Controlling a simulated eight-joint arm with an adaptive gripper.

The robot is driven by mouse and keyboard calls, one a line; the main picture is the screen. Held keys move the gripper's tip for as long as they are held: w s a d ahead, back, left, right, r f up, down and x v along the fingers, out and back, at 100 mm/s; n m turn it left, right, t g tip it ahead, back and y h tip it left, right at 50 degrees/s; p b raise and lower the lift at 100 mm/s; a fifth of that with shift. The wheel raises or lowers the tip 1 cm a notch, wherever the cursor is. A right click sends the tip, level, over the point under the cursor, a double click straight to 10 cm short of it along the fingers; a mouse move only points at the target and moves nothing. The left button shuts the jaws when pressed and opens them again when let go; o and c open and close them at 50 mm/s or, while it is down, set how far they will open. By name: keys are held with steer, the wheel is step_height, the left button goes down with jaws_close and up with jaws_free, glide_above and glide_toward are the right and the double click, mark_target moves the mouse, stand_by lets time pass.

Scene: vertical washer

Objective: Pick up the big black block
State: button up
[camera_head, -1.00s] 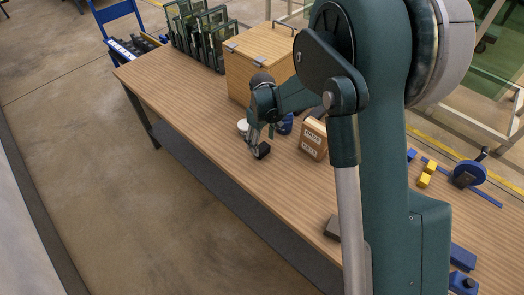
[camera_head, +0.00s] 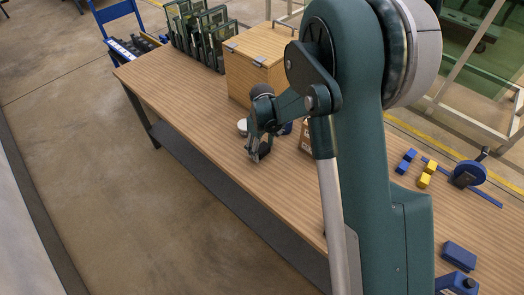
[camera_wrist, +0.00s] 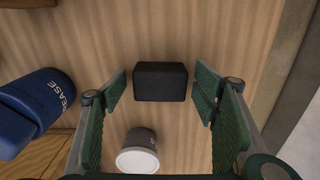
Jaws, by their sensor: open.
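The big black block (camera_wrist: 160,82) lies on the wooden table in the wrist view, between the tips of my open gripper (camera_wrist: 160,90). Bare table shows between the block and the green finger pads on both sides. In the head view my gripper (camera_head: 258,150) points down over the table near its front edge. There the black block (camera_head: 264,152) is mostly hidden behind the fingers.
A grey can with a white top (camera_wrist: 139,152) stands close to the block. A blue grease container (camera_wrist: 36,108) is at the left. A wooden box (camera_head: 255,65) stands behind my gripper.

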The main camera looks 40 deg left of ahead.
mark_target(262, 147)
steer(key=c, duration=1)
steer(key=shift+c, duration=0.2)
steer(key=shift+r, duration=0.1)
steer(key=shift+r, duration=4.9)
